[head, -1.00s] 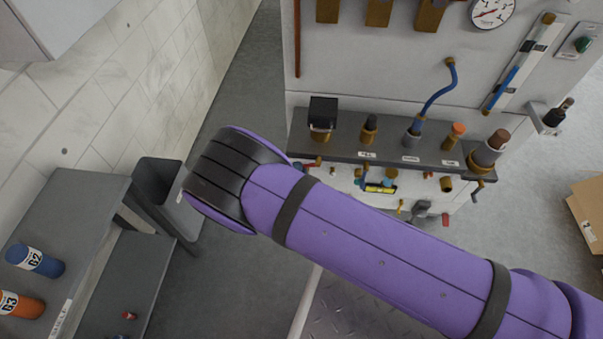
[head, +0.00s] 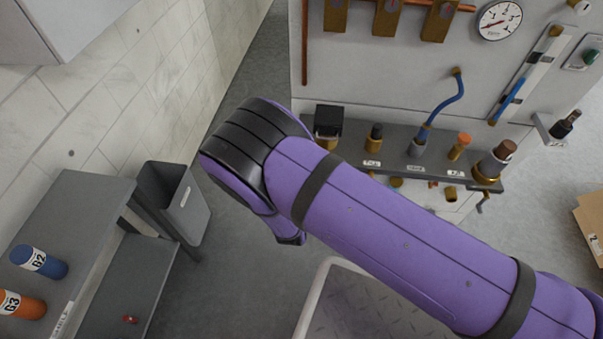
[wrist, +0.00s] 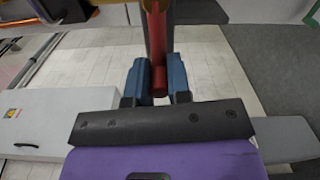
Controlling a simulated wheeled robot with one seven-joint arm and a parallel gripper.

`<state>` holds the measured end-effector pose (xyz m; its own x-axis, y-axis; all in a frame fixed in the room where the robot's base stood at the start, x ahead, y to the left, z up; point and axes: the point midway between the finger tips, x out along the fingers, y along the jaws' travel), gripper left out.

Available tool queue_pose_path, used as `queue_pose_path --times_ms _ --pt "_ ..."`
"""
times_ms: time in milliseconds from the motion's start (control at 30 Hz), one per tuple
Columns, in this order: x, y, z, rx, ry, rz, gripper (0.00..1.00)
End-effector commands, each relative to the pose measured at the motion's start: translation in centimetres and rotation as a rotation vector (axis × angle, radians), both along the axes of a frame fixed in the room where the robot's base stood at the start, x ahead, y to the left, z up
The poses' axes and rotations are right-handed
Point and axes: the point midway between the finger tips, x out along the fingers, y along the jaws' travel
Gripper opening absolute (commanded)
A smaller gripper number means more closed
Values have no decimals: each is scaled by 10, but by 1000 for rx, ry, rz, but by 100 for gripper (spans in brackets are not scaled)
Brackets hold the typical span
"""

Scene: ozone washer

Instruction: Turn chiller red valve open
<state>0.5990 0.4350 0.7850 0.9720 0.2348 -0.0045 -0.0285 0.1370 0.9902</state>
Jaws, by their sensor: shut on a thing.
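In the wrist view, the blue fingers of my gripper (wrist: 157,76) stand on either side of a red bar-shaped handle (wrist: 158,50). They are shut on its near end. The handle runs up the picture, away from my gripper, beside a brown-grey bar. I take it to be the red valve's handle, but its body is not clear in this view. In the head view, my purple arm crosses the picture and hides both my gripper and the handle.
In the head view, a wall panel carries a gauge (head: 500,19), a blue hose (head: 446,101) and a grey shelf (head: 395,143) with several fittings. A grey bin (head: 180,211) stands left of my arm. Blue (head: 40,262) and orange (head: 20,304) cylinders lie on the left table.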

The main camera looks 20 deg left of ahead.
Motion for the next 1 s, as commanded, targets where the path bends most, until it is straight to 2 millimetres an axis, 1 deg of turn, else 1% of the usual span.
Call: queue_pose_path --times_ms 200,233,267,300,333,567,667,767,867,1000 --pt "0 0 2 0 -4 -1 0" --pt "0 0 2 0 -4 -1 23" --pt "0 0 2 0 -4 -1 30" --pt "0 0 1 0 -4 -1 39" --pt "0 0 1 0 -3 -2 43" --pt "0 0 1 0 -2 -1 43" --pt "-3 -1 0 -1 -1 -1 43" --pt "-12 -2 0 -1 0 -1 43" --pt "-27 -6 0 -3 -1 0 43" --pt "-54 -13 0 -2 0 1 43"
